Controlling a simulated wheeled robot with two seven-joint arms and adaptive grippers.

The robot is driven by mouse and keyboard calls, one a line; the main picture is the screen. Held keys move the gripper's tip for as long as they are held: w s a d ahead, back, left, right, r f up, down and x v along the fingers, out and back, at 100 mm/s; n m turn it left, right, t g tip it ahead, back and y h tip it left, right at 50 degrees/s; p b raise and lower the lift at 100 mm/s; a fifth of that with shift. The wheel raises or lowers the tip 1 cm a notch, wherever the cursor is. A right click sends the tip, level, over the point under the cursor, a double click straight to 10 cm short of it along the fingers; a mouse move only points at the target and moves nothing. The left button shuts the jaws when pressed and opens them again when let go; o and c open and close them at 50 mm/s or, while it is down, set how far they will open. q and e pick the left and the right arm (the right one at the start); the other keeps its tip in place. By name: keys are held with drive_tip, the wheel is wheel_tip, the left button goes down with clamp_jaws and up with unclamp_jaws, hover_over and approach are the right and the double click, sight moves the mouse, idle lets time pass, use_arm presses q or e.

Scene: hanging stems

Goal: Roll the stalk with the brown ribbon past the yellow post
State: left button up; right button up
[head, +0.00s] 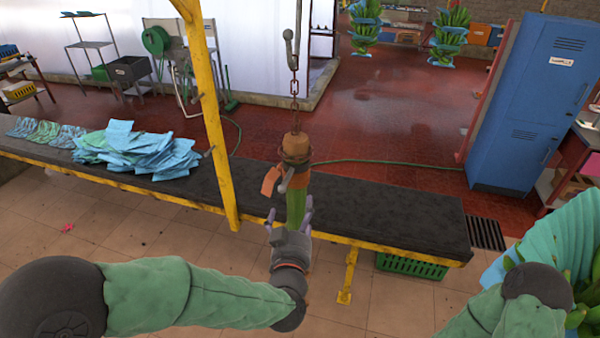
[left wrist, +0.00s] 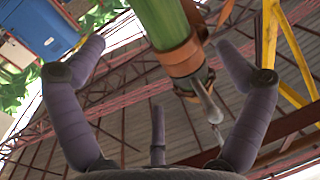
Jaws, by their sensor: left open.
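The stalk (head: 296,208) hangs upright from a chain and hook, green at its lower end with brown-orange bands above. A flat orange-brown ribbon (head: 271,180) hangs at its left side. The yellow post (head: 210,110) stands to the left of the stalk, slightly slanted, with clear space between them. My left gripper (head: 290,212) is open just under the stalk's lower end, fingers pointing up around it. In the left wrist view the stalk (left wrist: 163,22) passes between the spread fingers (left wrist: 160,60); contact cannot be told. My right gripper is out of view; only its arm shows.
A long dark bench (head: 385,215) with a yellow edge runs behind the stalk, with blue sheets (head: 140,150) on its left. A green crate (head: 410,265) is under it. A blue locker (head: 530,105) stands right. A blue-wrapped banana bunch (head: 560,240) hangs at the lower right.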

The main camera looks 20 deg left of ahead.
sight(299, 193)
use_arm(q)
drive_tip(key=w, duration=0.3)
drive_tip(key=w+a+p, duration=0.1)
drive_tip(key=w, duration=0.3)
drive_tip(key=w+p, duration=0.1)
drive_tip(key=w, duration=0.2)
drive_tip(key=shift+w+a, duration=0.2)
drive_tip(key=shift+a, duration=0.15)
drive_tip(key=c, duration=1.6)
drive_tip(key=shift+c, duration=0.2)
